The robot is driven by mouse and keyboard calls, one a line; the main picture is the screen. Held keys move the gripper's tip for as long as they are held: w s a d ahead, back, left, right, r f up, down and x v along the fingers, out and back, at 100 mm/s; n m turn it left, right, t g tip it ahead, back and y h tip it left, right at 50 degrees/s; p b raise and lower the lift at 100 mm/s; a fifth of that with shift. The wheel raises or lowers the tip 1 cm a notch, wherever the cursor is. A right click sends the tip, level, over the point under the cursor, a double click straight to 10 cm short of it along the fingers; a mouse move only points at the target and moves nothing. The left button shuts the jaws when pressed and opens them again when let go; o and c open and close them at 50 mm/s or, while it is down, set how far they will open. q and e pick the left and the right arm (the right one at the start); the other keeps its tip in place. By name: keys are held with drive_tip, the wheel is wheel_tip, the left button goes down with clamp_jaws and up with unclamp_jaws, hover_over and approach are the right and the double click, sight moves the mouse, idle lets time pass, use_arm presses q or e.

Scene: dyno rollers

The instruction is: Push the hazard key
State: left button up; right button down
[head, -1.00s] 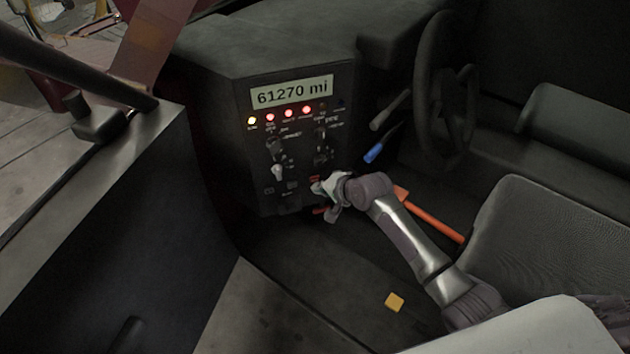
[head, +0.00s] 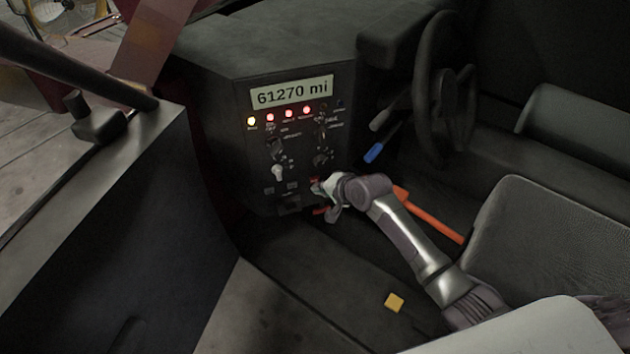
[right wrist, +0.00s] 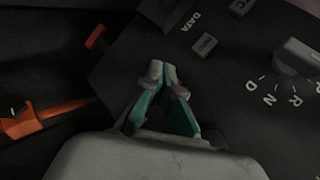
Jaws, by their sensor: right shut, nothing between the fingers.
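A dark control panel (head: 305,141) stands on the dashboard's lower centre. A small red key (head: 314,181), apparently the hazard key, shows at the panel's lower right; its label is too small to read. My right gripper (head: 317,188) is shut and empty just below and beside that key. In the right wrist view the closed fingertips (right wrist: 164,70) are over the panel face. They hide what is directly behind them, and I cannot tell whether they touch the key. My left gripper is not in view.
An orange lever (head: 433,220), a blue-tipped stalk (head: 373,153) and the steering wheel (head: 437,90) lie right of the panel. The floor holds a yellow block (head: 394,302).

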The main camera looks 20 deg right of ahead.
drive_tip(key=shift+w, duration=0.1)
drive_tip(key=shift+w, duration=0.4)
idle(0.4)
drive_tip(key=shift+s+r+p, duration=0.1)
drive_tip(key=shift+s+p, duration=0.3)
drive_tip(key=shift+p, duration=0.35)
drive_tip(key=shift+s, duration=0.1)
